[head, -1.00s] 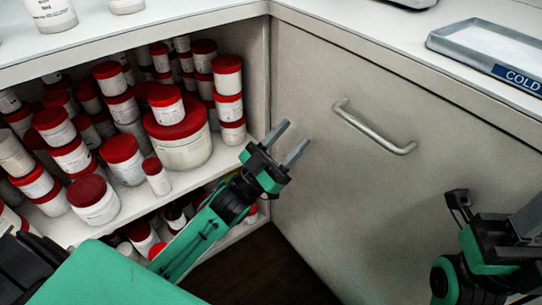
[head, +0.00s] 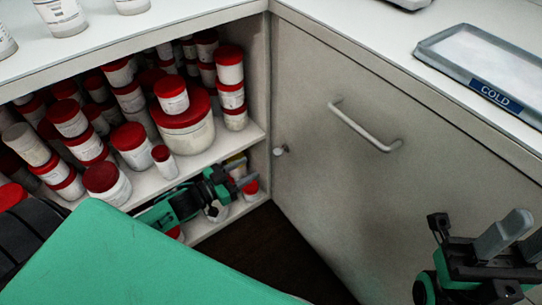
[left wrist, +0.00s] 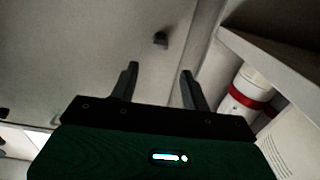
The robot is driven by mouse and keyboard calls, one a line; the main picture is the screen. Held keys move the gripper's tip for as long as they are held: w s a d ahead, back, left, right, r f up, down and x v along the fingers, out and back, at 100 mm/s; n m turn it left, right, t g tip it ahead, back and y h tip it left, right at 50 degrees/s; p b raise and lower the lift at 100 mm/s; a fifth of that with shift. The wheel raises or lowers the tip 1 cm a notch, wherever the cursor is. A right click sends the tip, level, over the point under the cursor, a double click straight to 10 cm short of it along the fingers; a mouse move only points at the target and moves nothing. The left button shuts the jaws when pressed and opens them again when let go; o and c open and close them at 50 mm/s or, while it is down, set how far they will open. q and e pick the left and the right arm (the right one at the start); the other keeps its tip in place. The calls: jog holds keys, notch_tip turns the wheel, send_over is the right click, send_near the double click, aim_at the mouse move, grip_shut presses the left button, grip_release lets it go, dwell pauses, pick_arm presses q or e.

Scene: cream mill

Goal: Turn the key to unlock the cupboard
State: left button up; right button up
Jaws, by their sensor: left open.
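The closed cupboard door (head: 350,190) is beige with a silver bar handle (head: 365,127). A small key (head: 281,150) sticks out near its left edge; in the left wrist view it is a dark stub (left wrist: 161,38) beyond the fingertips. My left gripper (head: 248,178) is open and empty, below and left of the key in the head view, apart from it. Its two fingers (left wrist: 158,75) point towards the door in the left wrist view. My right gripper (head: 475,235) is at the lower right, in front of the door; its finger opening is unclear.
Open shelves (head: 215,150) hold many white jars with red lids, close to my left gripper. A tray marked COLD (head: 480,65) rests on the white countertop (head: 330,25). Dark floor (head: 270,250) shows below.

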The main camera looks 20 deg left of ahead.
aim_at(274, 154)
pick_arm(q)
jog(key=b+x, duration=0.2)
jog(key=x, duration=0.7)
jog(key=shift+w+d, duration=0.15)
jog(key=shift+w, duration=0.05)
jog(key=c, duration=1)
